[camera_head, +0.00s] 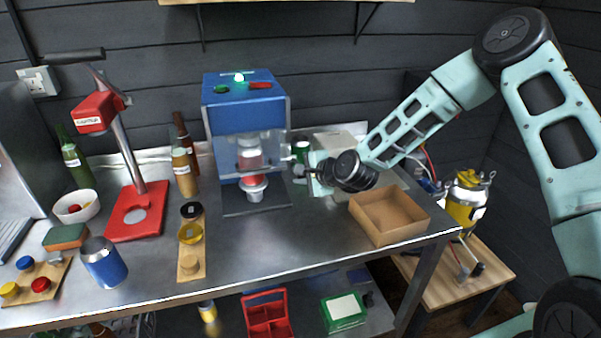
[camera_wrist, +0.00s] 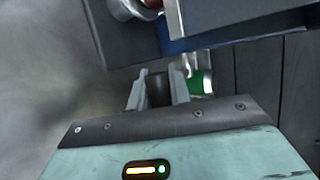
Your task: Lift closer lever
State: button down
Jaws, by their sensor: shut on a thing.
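The blue closer machine (camera_head: 243,115) stands at the back middle of the steel bench, with a clear guard and a can (camera_head: 250,155) inside over a red and white pedestal. My gripper (camera_head: 304,172) reaches in from the right and is at the machine's right side. In the wrist view its two fingers (camera_wrist: 159,82) are closed on a dark piece, which looks like the black end of the closer lever (camera_wrist: 158,94). The rest of the lever is mostly hidden by the fingers and the machine, so its angle cannot be told.
An open cardboard box (camera_head: 390,215) lies below my arm. A red capper (camera_head: 137,212) with a black handle stands left. Bare bench lies in front of the machine.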

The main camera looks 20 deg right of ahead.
jog(key=w+r, duration=0.7)
jog(key=r, duration=0.2)
jog(key=shift+r, duration=0.15)
jog(key=shift+w+d, duration=0.1)
dwell(0.6)
jog(key=c, duration=1.3)
grip_release()
jog(key=shift+d, duration=0.1)
jog(key=shift+g, duration=0.3)
jog(key=b+v, duration=0.3)
jog(key=v, duration=1.4)
